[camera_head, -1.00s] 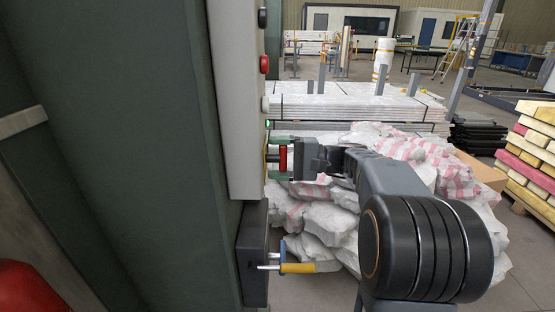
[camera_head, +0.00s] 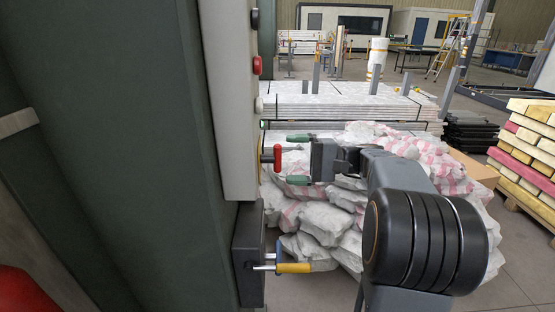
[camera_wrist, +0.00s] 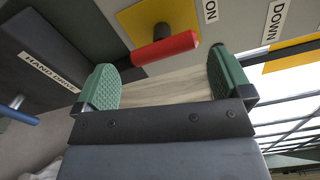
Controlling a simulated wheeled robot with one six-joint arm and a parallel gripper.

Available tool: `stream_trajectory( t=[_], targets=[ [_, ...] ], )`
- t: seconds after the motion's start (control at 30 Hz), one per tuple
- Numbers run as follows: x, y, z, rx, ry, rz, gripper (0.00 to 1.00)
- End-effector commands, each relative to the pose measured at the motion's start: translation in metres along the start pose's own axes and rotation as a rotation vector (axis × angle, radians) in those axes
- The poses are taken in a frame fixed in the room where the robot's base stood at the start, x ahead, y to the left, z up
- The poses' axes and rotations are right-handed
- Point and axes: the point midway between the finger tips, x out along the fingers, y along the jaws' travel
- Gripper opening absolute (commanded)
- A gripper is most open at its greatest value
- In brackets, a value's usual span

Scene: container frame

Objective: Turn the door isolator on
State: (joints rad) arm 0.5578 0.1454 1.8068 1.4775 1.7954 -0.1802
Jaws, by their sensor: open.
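The door isolator is a red handle (camera_head: 277,158) standing out from the side of the grey control box. In the wrist view the red handle (camera_wrist: 168,47) lies sideways in front of a yellow plate (camera_wrist: 150,18). Its right end points toward the side with the ON label (camera_wrist: 210,10). My gripper (camera_head: 298,159) is open and empty, just right of the handle, with one green finger above its level and one below. In the wrist view my gripper (camera_wrist: 167,80) has its fingers apart on either side of the handle, with a gap before it.
The grey control box (camera_head: 228,100) carries a red button (camera_head: 257,66) higher up. Below is a black hand drive box (camera_head: 248,255) with a yellow-gripped crank (camera_head: 294,268) jutting out. Wrapped sacks (camera_head: 325,220) are piled behind my arm.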

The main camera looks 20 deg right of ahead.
Motion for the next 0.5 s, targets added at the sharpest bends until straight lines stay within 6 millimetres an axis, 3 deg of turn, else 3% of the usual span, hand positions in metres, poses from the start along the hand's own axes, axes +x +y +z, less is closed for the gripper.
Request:
stream_trajectory(
  t=[0.2,0.5],
  targets=[
    [-0.044,0.0,-0.001,0.001,0.003,0.0,0.97],
    [-0.078,0.001,0.0,0.001,0.0,0.0,0.97]
  ],
)
